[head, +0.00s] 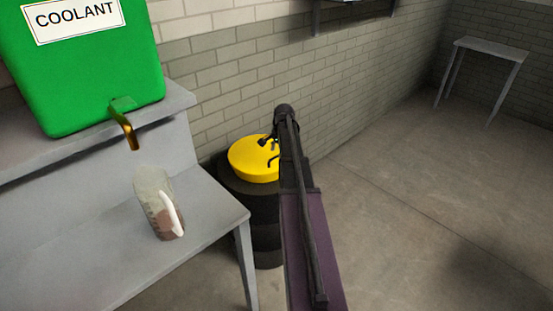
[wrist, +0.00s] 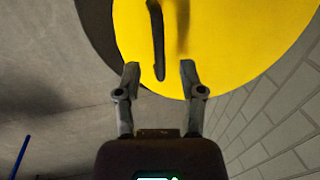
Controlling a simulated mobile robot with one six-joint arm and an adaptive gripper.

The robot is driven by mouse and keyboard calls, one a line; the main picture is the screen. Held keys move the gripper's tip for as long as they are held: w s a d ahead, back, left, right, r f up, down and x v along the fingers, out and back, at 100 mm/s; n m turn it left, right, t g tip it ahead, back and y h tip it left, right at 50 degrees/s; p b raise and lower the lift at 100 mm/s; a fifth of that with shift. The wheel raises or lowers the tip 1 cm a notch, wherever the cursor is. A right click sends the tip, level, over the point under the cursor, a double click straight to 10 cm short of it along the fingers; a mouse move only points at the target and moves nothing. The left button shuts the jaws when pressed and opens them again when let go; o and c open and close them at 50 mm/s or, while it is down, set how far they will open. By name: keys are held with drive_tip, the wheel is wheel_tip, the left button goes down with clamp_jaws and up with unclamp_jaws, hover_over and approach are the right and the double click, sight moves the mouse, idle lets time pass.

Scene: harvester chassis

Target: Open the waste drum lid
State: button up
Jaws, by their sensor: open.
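The waste drum (head: 265,215) is black and stands on the floor beside the grey bench. Its yellow lid (head: 248,160) lies flat on top and looks closed. A dark curved handle shows on the lid in the head view (head: 273,160) and in the wrist view (wrist: 157,40). My gripper (head: 268,141) is over the lid, partly hidden by my arm in the head view. In the wrist view my gripper (wrist: 158,75) is open, with the handle's end between and just beyond its fingertips. I cannot tell the gap between fingers and handle. The yellow lid (wrist: 225,60) fills the upper wrist view.
A green coolant tank (head: 85,65) with a brass spout stands on the bench's upper shelf. A clear jug (head: 158,203) with a white handle stands on the lower bench (head: 90,240). A brick wall is behind the drum. The floor to the right is clear up to a small table (head: 490,48).

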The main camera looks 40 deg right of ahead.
drive_tip(key=shift+w+f+b, duration=0.2)
drive_tip(key=shift+f+b, duration=0.55)
drive_tip(key=shift+f, duration=0.3)
clamp_jaws()
